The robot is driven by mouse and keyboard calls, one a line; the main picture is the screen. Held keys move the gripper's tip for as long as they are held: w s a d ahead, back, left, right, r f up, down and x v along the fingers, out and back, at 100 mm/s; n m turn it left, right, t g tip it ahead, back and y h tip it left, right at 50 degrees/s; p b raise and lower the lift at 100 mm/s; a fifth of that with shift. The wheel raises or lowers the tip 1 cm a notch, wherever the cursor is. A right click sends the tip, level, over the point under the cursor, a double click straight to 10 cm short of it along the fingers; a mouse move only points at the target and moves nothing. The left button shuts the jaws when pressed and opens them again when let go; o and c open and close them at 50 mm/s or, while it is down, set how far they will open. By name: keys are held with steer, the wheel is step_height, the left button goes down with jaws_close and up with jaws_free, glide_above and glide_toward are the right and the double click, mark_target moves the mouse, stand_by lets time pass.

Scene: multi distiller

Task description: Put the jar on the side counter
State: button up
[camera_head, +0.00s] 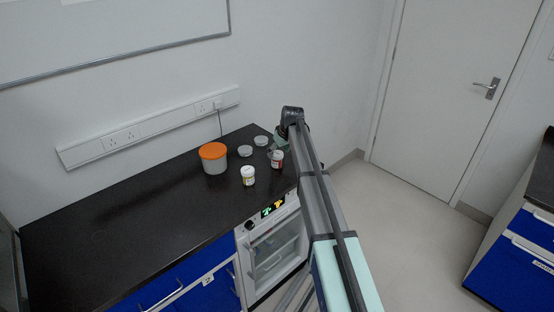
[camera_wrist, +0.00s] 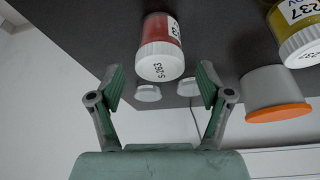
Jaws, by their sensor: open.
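My gripper (camera_wrist: 161,84) is open and empty, its two fingers spread in the wrist view. A small jar with a red band and white lid (camera_wrist: 160,62), its lid marked with dark characters, lies in line with the gap, apart from the fingers. In the head view this jar (camera_head: 277,160) stands upright on the black counter (camera_head: 120,210), just in front of my gripper (camera_head: 281,133), which is partly hidden. A second white-lidded jar (camera_head: 248,176) stands left of it; the wrist view shows its yellow band (camera_wrist: 299,30). A right-hand counter (camera_head: 547,165) is partly visible.
A larger orange-lidded tub (camera_head: 213,158) stands left of the jars. Two small round dishes (camera_head: 245,151) (camera_head: 261,140) lie behind them. A wall with a socket strip (camera_head: 150,128) runs behind. The black counter's left part is clear. Open floor separates the counters.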

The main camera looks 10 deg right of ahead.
steer(key=b+v, duration=0.1)
steer(key=v, duration=0.5)
steer(key=shift+r, duration=0.35)
steer(key=shift+s+d, duration=0.1)
steer(key=shift+s, duration=0.05)
stand_by(0.8)
